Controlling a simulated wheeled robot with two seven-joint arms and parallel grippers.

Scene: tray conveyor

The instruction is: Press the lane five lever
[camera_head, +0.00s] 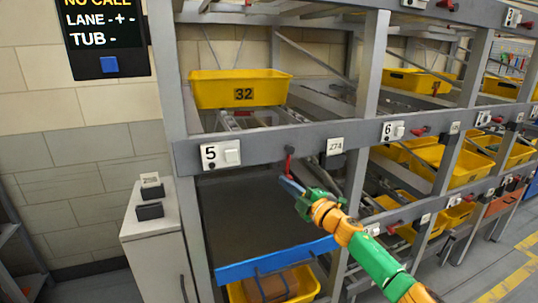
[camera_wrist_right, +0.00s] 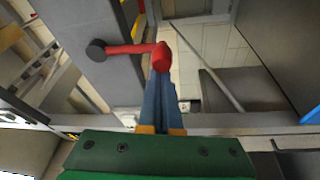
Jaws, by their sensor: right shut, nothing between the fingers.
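The lane five lever (camera_head: 289,164) is a red handle on a dark round pivot, on the grey beam to the right of the white "5" plate (camera_head: 221,154). In the right wrist view the red lever (camera_wrist_right: 135,49) runs sideways from its pivot to a rounded end. My right gripper (camera_head: 286,182) is shut with nothing between its blue fingers. In the right wrist view its fingertips (camera_wrist_right: 163,75) are right at the lever's rounded end; I cannot tell whether they touch. My left gripper is not in view.
A yellow tub marked 32 (camera_head: 240,89) sits on the upper lane. A blue-edged shelf (camera_head: 270,262) is below the beam, with another yellow tub (camera_head: 308,285) under it. A grey cabinet (camera_head: 158,235) stands at left. A dark display (camera_head: 105,38) hangs above.

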